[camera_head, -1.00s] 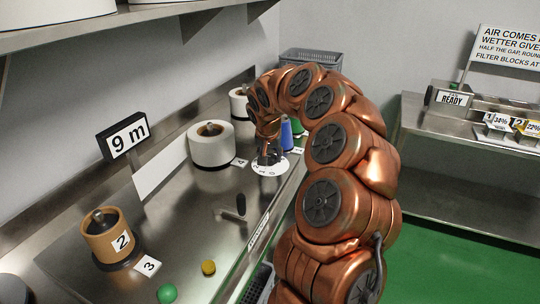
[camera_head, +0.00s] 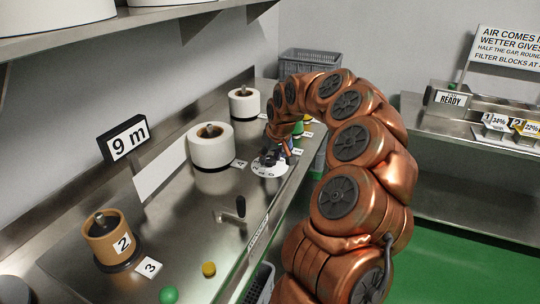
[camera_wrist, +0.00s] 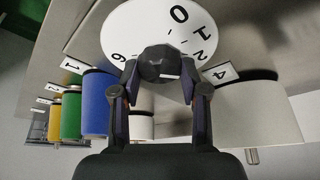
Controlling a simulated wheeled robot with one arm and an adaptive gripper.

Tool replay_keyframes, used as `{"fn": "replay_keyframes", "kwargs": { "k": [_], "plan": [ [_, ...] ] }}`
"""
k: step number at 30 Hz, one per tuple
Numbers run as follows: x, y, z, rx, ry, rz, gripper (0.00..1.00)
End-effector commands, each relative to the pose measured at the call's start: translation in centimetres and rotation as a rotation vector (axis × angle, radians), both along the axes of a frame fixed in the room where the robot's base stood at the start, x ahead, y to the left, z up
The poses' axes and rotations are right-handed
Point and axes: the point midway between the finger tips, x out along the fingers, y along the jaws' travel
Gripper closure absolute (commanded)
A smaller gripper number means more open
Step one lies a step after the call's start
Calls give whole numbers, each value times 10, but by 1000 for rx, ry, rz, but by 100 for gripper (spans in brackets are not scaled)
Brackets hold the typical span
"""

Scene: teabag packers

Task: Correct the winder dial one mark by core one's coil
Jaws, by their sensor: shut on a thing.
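The winder dial (camera_head: 258,170) is a white disc with black numbers, flat on the steel bench; in the wrist view (camera_wrist: 122,30) its 0, 1 and 2 show at the upper right and another digit at the left. My gripper (camera_wrist: 160,68) is shut on the dark faceted knob (camera_wrist: 158,58) at the dial's middle, with a finger on each side. A pale mark shows on the knob's near side. In the head view my gripper (camera_head: 278,153) is over the dial and partly hides it. A wooden core (camera_head: 103,232) with a 2 label stands at the front left.
A 9 m sign (camera_head: 127,139) stands at the back. A large white roll (camera_head: 211,151) is left of the dial, a smaller one (camera_head: 244,106) behind. Blue (camera_wrist: 96,103), green (camera_wrist: 71,115) and yellow (camera_wrist: 55,122) spools are close by. A crank (camera_head: 240,207) stands on the bench in front.

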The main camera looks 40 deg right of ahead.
Motion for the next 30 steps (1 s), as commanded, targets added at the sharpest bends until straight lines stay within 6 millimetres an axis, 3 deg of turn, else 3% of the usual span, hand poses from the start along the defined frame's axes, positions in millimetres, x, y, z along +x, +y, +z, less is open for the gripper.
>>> {"fn": "replay_keyframes", "kwargs": {
  "k": [20,21,27,30],
  "plan": [
    [0,1,-1,1,3,66,91],
    [0,1,-1,1,3,66,52],
    [0,0,-1,0,2,65,31],
    [0,0,0,0,1,65,31]
  ]
}}
